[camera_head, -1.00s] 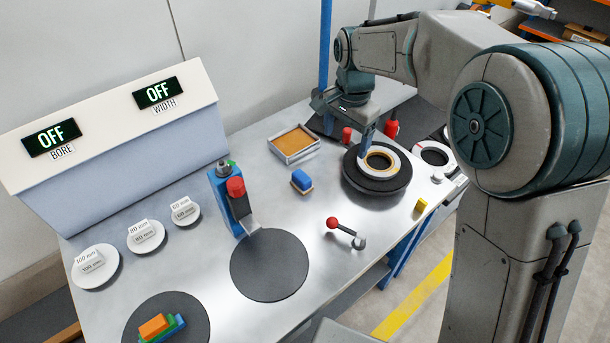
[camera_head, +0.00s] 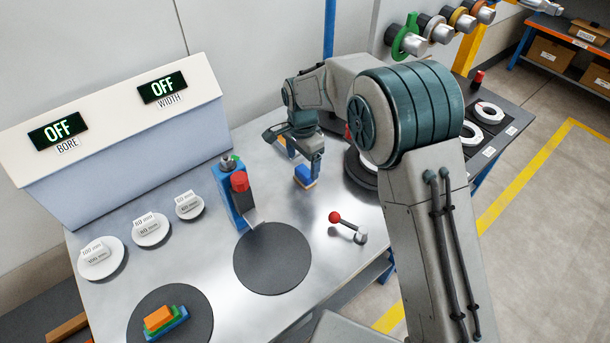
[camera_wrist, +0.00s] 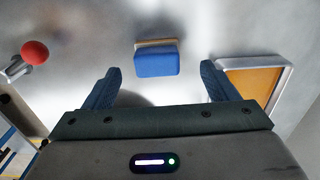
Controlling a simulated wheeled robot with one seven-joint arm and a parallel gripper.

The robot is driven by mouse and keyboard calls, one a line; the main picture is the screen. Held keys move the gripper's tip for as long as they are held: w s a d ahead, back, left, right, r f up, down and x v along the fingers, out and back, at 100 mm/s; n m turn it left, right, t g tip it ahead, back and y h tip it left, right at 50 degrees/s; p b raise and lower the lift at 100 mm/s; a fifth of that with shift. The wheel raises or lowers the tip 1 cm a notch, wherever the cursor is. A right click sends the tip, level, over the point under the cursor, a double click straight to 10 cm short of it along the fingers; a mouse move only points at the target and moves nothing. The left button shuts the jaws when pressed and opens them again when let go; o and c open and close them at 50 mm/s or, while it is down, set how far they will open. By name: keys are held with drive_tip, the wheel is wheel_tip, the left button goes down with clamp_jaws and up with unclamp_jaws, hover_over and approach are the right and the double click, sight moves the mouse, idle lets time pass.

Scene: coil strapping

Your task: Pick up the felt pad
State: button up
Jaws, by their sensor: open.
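The felt pad appears to be the blue block with a tan layer along one side (camera_wrist: 157,62). In the wrist view it lies on the metal bench, centred just beyond the gap between my fingers. In the head view the blue block (camera_head: 304,175) is just below my gripper (camera_head: 314,166), partly covered by a finger. In the wrist view my gripper (camera_wrist: 161,75) is open, with one blue finger to each side of the pad's line and nothing held.
A tray with an orange-brown inside (camera_wrist: 287,83) is close to my right finger in the wrist view. A blue post with a red cap (camera_head: 237,195) is left of the pad, near a dark disc (camera_head: 272,258).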

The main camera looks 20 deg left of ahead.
sight(304, 170)
drive_tip(key=f+p, duration=0.1)
drive_tip(key=f, duration=0.4)
drive_tip(key=shift+d+f, duration=0.15)
drive_tip(key=shift+d, duration=0.05)
drive_tip(key=c, duration=1.2)
drive_tip(key=shift+r, duration=0.65)
wheel_tip(304, 170, up, 3)
drive_tip(key=shift+w+f+b, duration=0.1)
drive_tip(key=shift+b, duration=0.35)
drive_tip(key=w+d+r, duration=0.2)
drive_tip(key=d, duration=0.1)
drive_tip(key=w+d+r+b, duration=0.1)
drive_tip(key=w+d+r, duration=0.1)
drive_tip(key=d, duration=0.1)
drive_tip(key=w+d+r, duration=0.2)
drive_tip(key=d+r, duration=0.1)
drive_tip(key=d, duration=0.1)
